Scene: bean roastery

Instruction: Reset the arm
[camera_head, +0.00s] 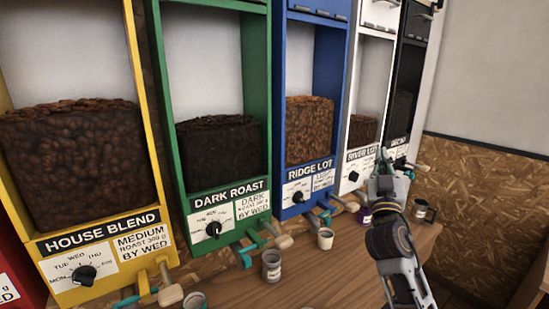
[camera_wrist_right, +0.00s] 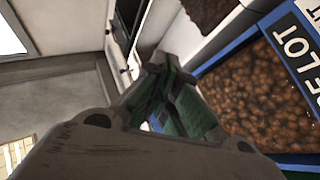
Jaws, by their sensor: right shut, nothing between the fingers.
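My right gripper (camera_head: 383,165) is at the right of the head view, raised in front of the white bean dispenser (camera_head: 361,158). It is shut and empty. In the right wrist view its fingers (camera_wrist_right: 165,75) come together at the middle, with the blue Ridge Lot dispenser (camera_wrist_right: 265,40) to their right. My right arm reaches up from the lower right of the head view and hides part of the table behind it. My left gripper is not in the head view.
A wooden table (camera_head: 335,285) runs below the yellow, green, blue, white and black dispensers. Dispenser levers stick out over the table. A chipboard wall (camera_head: 485,190) is at the right.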

